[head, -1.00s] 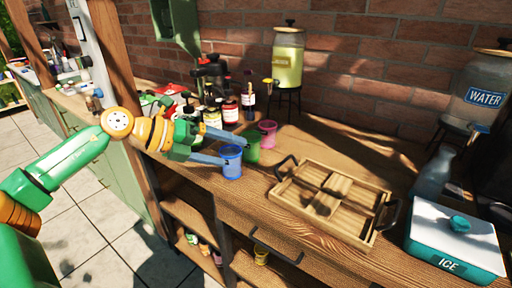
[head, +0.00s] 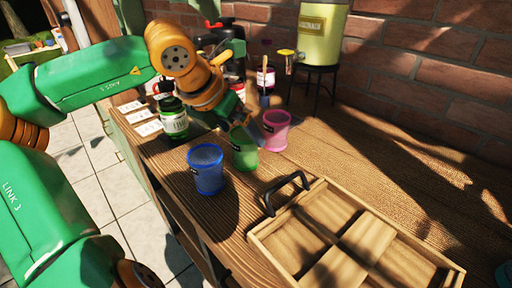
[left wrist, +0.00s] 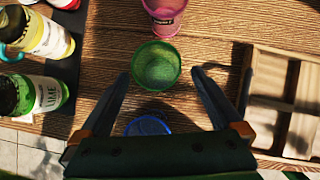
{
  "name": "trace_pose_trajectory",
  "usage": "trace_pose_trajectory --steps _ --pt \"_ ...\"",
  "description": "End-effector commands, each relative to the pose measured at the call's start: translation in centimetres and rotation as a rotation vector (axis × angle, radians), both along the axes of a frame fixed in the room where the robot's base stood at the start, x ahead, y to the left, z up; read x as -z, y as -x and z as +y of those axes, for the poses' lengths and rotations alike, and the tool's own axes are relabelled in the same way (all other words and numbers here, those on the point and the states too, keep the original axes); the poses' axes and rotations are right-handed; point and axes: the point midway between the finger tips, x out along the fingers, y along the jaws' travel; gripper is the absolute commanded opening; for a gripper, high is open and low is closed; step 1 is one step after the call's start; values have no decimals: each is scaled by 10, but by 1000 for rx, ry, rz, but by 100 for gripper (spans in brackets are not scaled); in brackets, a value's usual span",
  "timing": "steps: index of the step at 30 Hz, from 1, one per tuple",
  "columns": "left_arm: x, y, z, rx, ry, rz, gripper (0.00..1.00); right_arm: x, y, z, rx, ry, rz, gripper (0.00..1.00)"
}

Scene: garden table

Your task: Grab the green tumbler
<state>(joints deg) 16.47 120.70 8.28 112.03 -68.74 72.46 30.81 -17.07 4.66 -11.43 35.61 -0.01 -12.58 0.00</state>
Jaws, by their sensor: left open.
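The green tumbler (head: 243,153) stands upright on the wooden counter, between a blue tumbler (head: 207,172) and a pink tumbler (head: 275,132). My left gripper (head: 246,128) reaches down over it from behind in the head view. In the left wrist view the green tumbler (left wrist: 156,66) sits between the two open fingertips (left wrist: 160,75), with a visible gap on each side. The blue tumbler (left wrist: 147,125) is partly hidden below the gripper body there, and the pink one (left wrist: 165,15) stands just beyond. My right gripper is not in view.
A divided wooden tray (head: 262,248) with black handles lies to the right. A lime bottle (head: 173,118) and other bottles stand at the left and back. A yellow drink dispenser (head: 323,32) is on a stand behind. The counter right of the pink tumbler is clear.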

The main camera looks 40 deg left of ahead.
Motion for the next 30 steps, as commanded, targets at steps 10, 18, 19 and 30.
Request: trace_pose_trajectory --steps 10,18,19,30 --pt "46 -32 8 2 4 3 100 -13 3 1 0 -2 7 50" --pt "47 -33 8 1 5 -2 84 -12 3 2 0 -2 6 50" --pt "47 -33 8 1 5 -1 76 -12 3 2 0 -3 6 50" --pt "47 -33 8 1 5 -2 24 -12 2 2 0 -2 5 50"
